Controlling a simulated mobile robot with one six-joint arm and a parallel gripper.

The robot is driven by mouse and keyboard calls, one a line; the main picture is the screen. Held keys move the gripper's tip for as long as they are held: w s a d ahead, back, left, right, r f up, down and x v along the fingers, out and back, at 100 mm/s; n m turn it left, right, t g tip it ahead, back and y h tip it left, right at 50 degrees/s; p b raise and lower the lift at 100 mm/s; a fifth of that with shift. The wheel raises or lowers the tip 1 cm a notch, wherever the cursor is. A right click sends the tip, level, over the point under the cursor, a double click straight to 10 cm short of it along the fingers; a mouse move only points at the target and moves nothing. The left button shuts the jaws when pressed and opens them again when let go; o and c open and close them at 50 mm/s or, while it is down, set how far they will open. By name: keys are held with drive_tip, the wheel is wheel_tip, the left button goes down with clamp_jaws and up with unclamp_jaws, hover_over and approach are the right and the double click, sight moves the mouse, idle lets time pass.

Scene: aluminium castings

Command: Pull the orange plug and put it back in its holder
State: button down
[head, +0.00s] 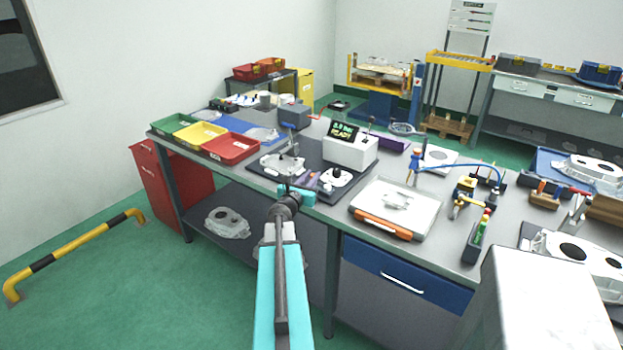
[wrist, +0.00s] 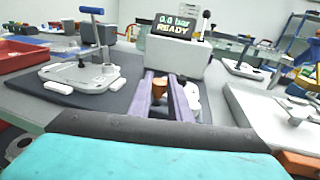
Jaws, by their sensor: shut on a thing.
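The orange plug (wrist: 159,84) shows between the two purple-grey fingertips of my gripper (wrist: 161,80) in the wrist view. The gripper is shut on it. The fingers hide much of the plug, and I cannot tell whether its lower end is seated in anything. In the head view my gripper (head: 309,177) is over the dark mat, between two pale castings. One casting (wrist: 76,75) with a blue T-handle stands to the left. A white part with dark openings (head: 336,178) lies just right of the fingers, partly hidden in the wrist view. I cannot make out the plug's holder.
A white tester (head: 350,151) with a lit READY display stands behind the gripper. Red (head: 230,148), yellow and green trays lie at the left. A white case with an orange front (head: 395,208) is at the right. The bench front edge is near my arm.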

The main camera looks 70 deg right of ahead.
drive_tip(key=shift+f+b, duration=1.25)
drive_tip(key=shift+f, duration=0.05)
idle(0.4)
drive_tip(key=c, duration=1.6)
unclamp_jaws()
drive_tip(key=shift+o, duration=0.2)
drive_tip(key=shift+a, duration=0.15)
drive_tip(key=a+r+p, duration=0.1)
drive_tip(key=a+p, duration=0.8)
drive_tip(key=a, duration=0.4)
drive_tip(key=shift+w, duration=0.3)
drive_tip(key=shift+a+f+p, duration=0.1)
drive_tip(key=shift+a+p, duration=0.15)
drive_tip(key=shift+p, duration=0.05)
